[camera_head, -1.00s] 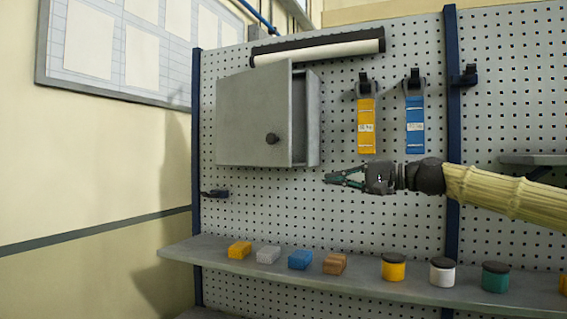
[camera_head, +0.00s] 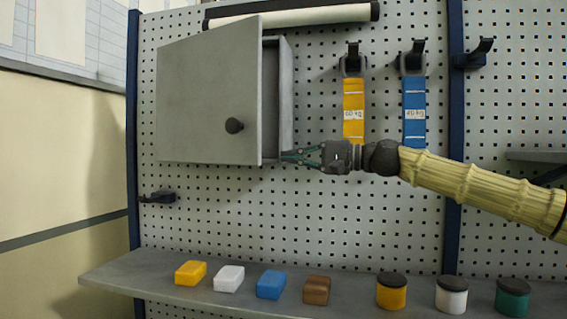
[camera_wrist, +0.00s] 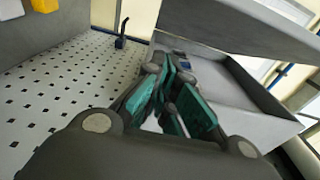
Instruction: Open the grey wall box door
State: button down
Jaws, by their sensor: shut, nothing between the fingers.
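The grey wall box (camera_head: 286,105) hangs on the pegboard. Its grey door (camera_head: 200,85) stands partly open, swung out from the left, with a dark gap along its right edge. A dark round knob (camera_head: 234,126) sits low on the door's right side. My gripper (camera_head: 284,156) is shut and empty, with its green fingers at the box's lower right corner, close to the door's free edge. I cannot tell whether they touch it. In the wrist view the closed fingers (camera_wrist: 170,92) point toward grey panels of the box (camera_wrist: 230,28), and the knob is not visible.
A yellow strap (camera_head: 353,105) and a blue strap (camera_head: 415,105) hang on hooks right of the box. The shelf (camera_head: 120,275) below carries several small blocks and lidded jars. A dark hook (camera_head: 158,197) sticks out below the door.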

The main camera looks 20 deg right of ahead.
jog(key=w+a+p, duration=0.2)
jog(key=a+p, duration=0.2)
jog(key=a, duration=0.5)
jog(key=shift+w+a+p, duration=0.25)
jog(key=shift+p, duration=0.1)
dwell(0.3)
